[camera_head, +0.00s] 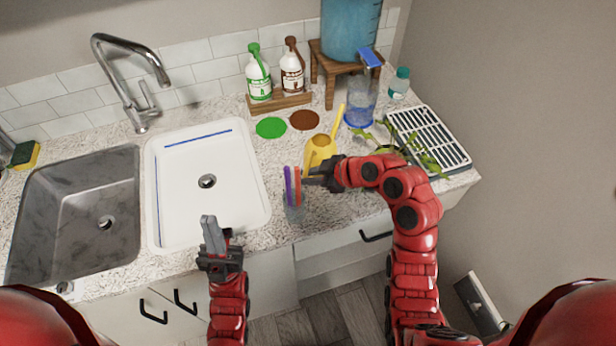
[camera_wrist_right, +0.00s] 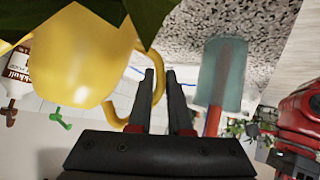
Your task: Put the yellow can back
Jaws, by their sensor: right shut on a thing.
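The yellow can (camera_head: 319,150), a small watering can with a long spout pointing up and right, is at the counter's middle. My right gripper (camera_head: 312,178) is at its near side, shut on the can's handle. In the right wrist view the can's round body (camera_wrist_right: 80,60) fills the left, and its handle meets the fingers (camera_wrist_right: 163,95). I cannot tell whether the can touches the counter. My left gripper (camera_head: 210,228) is over the front edge by the white basin, with nothing visible in it; its finger gap is unclear.
A clear cup (camera_head: 294,211) with purple and red sticks stands close to my right gripper. Green (camera_head: 271,127) and brown (camera_head: 305,120) discs lie behind the can. A blue-based jug (camera_head: 359,112), leafy plant (camera_head: 425,160) and slatted tray (camera_head: 455,152) are right. The white basin (camera_head: 255,190) is left.

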